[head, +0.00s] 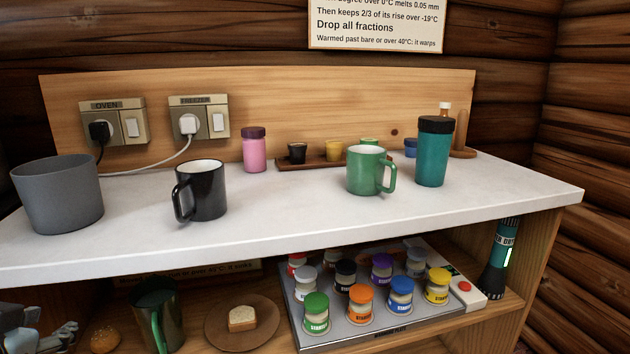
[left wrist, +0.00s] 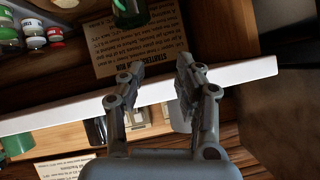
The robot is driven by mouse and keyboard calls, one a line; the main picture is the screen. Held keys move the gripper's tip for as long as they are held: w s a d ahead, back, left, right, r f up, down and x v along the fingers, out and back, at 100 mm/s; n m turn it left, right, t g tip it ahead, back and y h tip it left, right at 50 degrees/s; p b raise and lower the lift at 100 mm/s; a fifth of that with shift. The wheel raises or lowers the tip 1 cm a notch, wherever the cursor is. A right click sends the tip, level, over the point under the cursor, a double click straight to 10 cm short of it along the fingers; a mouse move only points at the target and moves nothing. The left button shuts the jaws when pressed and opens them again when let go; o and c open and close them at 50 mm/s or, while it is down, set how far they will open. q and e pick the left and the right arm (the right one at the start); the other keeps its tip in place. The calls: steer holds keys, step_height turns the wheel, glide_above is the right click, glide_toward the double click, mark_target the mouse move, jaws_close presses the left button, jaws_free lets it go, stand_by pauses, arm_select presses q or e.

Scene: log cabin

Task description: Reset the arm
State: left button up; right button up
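My left gripper (head: 66,334) shows in part at the bottom left of the head view, below the white counter's front edge and beside a bun. In the left wrist view (left wrist: 160,68) its two fingers are apart with nothing between them. The white counter edge (left wrist: 240,76) crosses behind the fingers in that view, and a paper sign (left wrist: 150,48) lies beyond them. My right gripper is in neither view.
The white counter (head: 290,215) holds a grey pot (head: 57,195), black mug (head: 200,190), green mug (head: 366,170) and teal bottle (head: 433,152). The shelf below holds a bun (head: 104,341), dark green mug (head: 158,318), bread plate (head: 268,335) and a tray of several jars (head: 385,332).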

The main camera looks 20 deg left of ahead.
arm_select(q)
steer(key=s+d+f+m+g+h, duration=0.3)
steer(key=d+f, duration=0.1)
steer(key=d, duration=0.3)
steer(key=s+d+f+m+g+h, duration=0.2)
steer(key=s+d+f+g+h, duration=0.15)
steer(key=d, duration=0.35)
steer(key=s+a+f, duration=0.1)
steer(key=a+f, duration=0.1)
steer(key=f, duration=1)
steer(key=s+a+f, duration=0.1)
steer(key=f, duration=1.1)
steer(key=s+a+f+g, duration=0.1)
steer(key=s+f+g, duration=0.1)
steer(key=s+f, duration=1.5)
steer(key=shift+s+a+f, duration=0.15)
steer(key=shift+s+f, duration=0.15)
steer(key=shift+s, duration=0.8)
steer(key=shift+s+n, duration=0.1)
steer(key=shift+n, duration=0.2)
